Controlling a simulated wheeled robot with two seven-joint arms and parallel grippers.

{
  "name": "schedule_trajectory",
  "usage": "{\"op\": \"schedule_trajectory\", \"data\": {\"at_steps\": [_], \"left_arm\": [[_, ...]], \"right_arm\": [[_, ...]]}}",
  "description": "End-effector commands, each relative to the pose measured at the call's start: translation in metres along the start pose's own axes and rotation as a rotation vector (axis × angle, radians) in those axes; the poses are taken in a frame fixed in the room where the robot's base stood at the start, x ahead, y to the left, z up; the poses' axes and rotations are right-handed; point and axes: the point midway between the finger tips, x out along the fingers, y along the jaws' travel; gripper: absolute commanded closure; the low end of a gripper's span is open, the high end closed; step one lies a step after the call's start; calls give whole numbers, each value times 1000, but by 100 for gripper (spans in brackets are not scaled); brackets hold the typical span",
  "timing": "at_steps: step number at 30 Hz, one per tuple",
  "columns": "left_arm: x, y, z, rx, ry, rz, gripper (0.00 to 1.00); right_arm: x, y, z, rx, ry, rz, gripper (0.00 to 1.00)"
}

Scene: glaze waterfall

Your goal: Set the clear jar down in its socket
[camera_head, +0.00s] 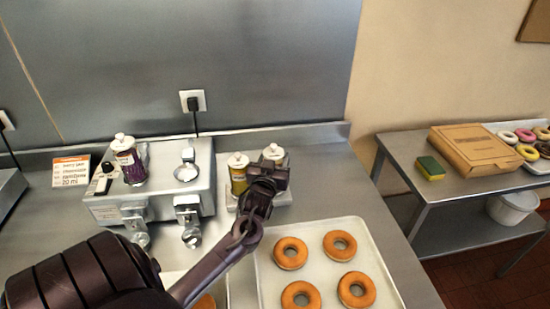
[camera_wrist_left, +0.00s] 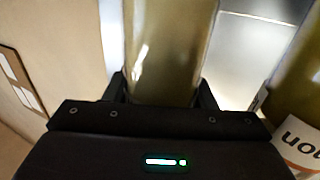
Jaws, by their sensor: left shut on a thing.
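My left gripper (camera_head: 266,178) is shut on a jar with a white lid (camera_head: 274,153), at the small rack (camera_head: 284,199) near the wall. The gripper hides most of the jar in the head view. In the left wrist view the held jar (camera_wrist_left: 168,45) is see-through glass with a pale yellowish tint, between the fingers (camera_wrist_left: 163,92). I cannot tell whether its base touches the rack. A yellow jar (camera_head: 238,178) stands just left of it. On the steel machine (camera_head: 160,188), a purple jar (camera_head: 131,165) stands beside an open round socket (camera_head: 187,172).
A tray (camera_head: 318,255) of ringed donuts lies in front of the rack. A price card (camera_head: 71,171) stands left of the machine. A side table at right holds a cardboard box (camera_head: 474,148) and a sponge (camera_head: 430,168). Some bare counter lies right of the rack.

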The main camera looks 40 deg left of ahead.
Motion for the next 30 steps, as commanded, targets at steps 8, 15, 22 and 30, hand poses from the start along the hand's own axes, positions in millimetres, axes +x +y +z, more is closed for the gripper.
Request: {"op": "schedule_trajectory", "data": {"at_steps": [8,15,22,30], "left_arm": [[0,0,1,-1,4,0,85],[0,0,1,-1,4,0,85],[0,0,3,-1,4,0,85],[0,0,6,-1,4,0,85]], "right_arm": [[0,3,0,-2,0,3,64],[0,3,0,-2,0,4,64],[2,3,0,-2,0,4,64],[4,3,0,-1,0,4,64]]}}
